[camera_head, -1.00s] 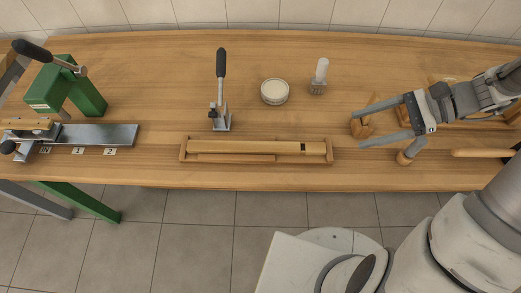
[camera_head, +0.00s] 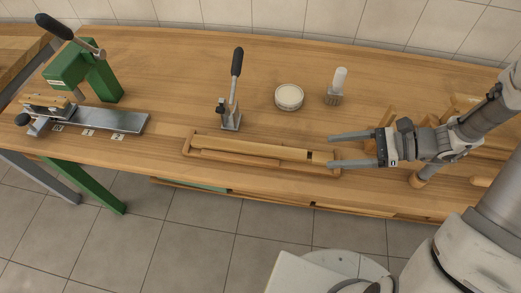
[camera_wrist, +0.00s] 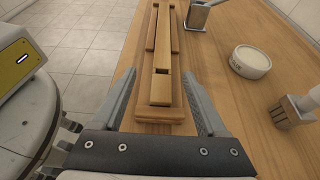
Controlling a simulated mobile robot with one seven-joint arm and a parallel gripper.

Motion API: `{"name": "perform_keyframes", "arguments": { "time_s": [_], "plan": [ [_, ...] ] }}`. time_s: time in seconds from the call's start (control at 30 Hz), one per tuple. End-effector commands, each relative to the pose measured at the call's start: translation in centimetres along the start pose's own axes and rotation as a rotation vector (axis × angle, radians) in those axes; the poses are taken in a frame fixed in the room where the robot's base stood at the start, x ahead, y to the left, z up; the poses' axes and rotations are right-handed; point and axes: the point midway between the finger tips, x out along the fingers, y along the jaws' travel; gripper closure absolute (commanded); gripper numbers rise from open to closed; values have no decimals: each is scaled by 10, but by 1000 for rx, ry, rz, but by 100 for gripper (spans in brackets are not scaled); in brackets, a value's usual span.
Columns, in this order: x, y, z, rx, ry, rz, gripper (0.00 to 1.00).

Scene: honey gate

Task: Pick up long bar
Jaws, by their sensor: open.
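The long bar (camera_head: 250,147) is a pale wooden bar with a dark band near its right end. It lies in a shallow wooden tray (camera_head: 188,146) near the table's front edge. A shorter wooden piece (camera_head: 236,159) lies along the bar's front side. My gripper (camera_head: 332,150) is open and empty at the tray's right end. In the wrist view my gripper (camera_wrist: 161,103) has its fingers spread on either side of the tray's near end. The bar (camera_wrist: 162,50) runs away from me between them, its dark band near the fingertips. I cannot tell the gripper's exact height above it.
An upright toggle clamp (camera_head: 232,95) stands behind the tray. A round white-topped dish (camera_head: 289,97) and a brush (camera_head: 336,88) stand behind it to the right. A green press (camera_head: 82,70) with a metal rail is at left. Wooden pieces (camera_head: 420,178) crowd the right side.

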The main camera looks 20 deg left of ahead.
Motion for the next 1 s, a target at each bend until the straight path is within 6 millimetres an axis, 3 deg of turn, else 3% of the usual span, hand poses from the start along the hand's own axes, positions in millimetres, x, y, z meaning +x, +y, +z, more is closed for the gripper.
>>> {"name": "perform_keyframes", "arguments": {
  "time_s": [0.1, 0.37, 0.7, 1.0],
  "plan": [
    [23, 1, -1, 0, -1, 4, 25],
    [42, 0, -2, 1, 0, 2, 25],
    [87, -4, -6, 0, 0, 3, 25],
    [90, -5, -5, 1, 0, 0, 27]
  ]
}}
